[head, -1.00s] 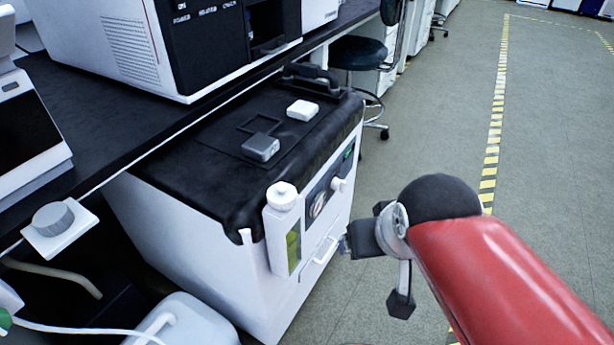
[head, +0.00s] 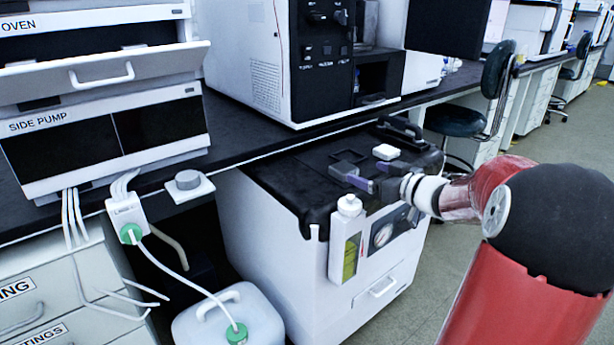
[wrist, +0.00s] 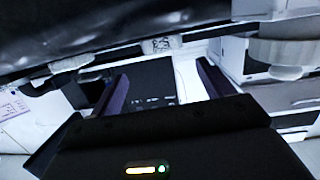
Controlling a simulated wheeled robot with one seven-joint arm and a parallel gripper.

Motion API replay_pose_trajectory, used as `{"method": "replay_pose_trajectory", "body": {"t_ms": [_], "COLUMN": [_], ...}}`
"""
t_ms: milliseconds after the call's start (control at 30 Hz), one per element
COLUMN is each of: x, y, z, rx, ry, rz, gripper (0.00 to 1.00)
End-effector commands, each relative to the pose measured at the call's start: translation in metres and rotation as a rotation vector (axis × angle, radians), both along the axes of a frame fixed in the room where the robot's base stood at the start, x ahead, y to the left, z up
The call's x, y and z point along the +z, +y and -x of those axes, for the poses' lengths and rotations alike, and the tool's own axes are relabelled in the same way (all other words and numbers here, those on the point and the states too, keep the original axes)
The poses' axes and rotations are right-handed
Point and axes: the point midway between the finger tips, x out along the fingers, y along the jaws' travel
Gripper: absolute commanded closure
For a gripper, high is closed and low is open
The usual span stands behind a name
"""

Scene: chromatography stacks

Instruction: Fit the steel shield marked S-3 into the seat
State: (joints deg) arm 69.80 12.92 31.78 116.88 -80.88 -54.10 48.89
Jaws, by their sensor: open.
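A grey metal block (head: 343,169) lies on the black top of the white cart-like unit in the head view. No S-3 mark on it is readable. A square dark recess (head: 347,156) shows just behind it, partly hidden. My gripper (head: 362,184) is close to the grey block on its right, above the front part of the black top. Its purple-lined fingers are apart with nothing between them. They also show in the wrist view (wrist: 160,88), where I cannot make out the block. Whether a finger touches the block cannot be told.
A white block (head: 386,152) and a black handle (head: 400,128) are further back on the same top. A white-capped bottle (head: 348,235) hangs at the unit's front. A black bench (head: 250,128) with instruments stands behind. A round grey knob (head: 187,180) sits on a white plate at left.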

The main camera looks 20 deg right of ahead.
Motion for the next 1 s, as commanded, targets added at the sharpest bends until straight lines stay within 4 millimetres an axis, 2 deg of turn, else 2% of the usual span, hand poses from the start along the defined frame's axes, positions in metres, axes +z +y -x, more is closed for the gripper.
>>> {"method": "replay_pose_trajectory", "body": {"t_ms": [167,700,967,1000], "x": [-0.003,-0.019,-0.019,-0.019], "y": [0.001,0.023,0.024,0.024], "z": [-0.005,-0.066,-0.068,-0.068], "rx": [0.035,0.033,0.031,0.031], "ry": [-0.008,-0.008,-0.007,-0.007], "rz": [-0.025,-0.022,-0.021,-0.021], "gripper": [0.2,0.2,0.2,0.25]}}
